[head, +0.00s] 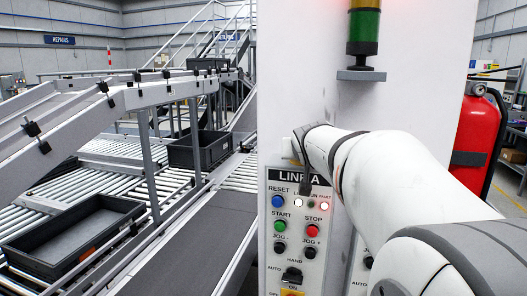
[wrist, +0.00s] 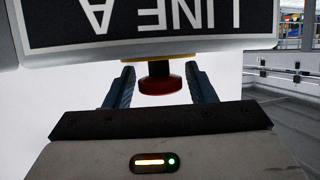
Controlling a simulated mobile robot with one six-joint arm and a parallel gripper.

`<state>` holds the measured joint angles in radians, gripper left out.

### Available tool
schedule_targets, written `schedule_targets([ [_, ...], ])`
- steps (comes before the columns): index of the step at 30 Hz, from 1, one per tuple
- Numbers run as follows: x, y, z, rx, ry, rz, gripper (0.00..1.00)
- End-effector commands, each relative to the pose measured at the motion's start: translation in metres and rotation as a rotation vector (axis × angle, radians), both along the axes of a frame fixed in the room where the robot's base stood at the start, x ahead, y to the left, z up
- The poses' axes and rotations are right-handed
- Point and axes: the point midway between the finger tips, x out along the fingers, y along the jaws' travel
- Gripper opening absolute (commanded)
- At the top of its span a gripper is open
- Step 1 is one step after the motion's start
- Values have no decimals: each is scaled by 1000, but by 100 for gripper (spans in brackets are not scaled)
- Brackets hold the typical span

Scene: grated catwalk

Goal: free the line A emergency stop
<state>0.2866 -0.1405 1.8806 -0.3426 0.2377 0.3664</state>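The line A emergency stop is a red mushroom button (wrist: 161,82) on a yellow base. In the wrist view it sits against the edge of the "LINE A" label plate (wrist: 150,22), which appears upside down. My gripper (wrist: 161,70) is open, with one finger on each side of the red head. A narrow gap seems to show on both sides, but contact is hard to judge. In the head view, my arm reaches to the top of the line A panel (head: 290,215), and the emergency stop is hidden there.
Below the label are a blue reset button (head: 278,201), green start button (head: 280,225), red stop button (head: 312,231) and a black selector (head: 292,275). A red extinguisher (head: 478,145) hangs at right. Conveyors with dark crates (head: 75,235) fill the left.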

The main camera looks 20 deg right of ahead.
Motion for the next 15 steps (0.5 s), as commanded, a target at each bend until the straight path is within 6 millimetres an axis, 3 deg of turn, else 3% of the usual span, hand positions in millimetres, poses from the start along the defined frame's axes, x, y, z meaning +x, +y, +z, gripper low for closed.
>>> schedule_targets([
  [12, 0, 1, 0, 0, 0, 1, 16],
  [15, 0, 1, 2, 0, 0, 1, 14],
])
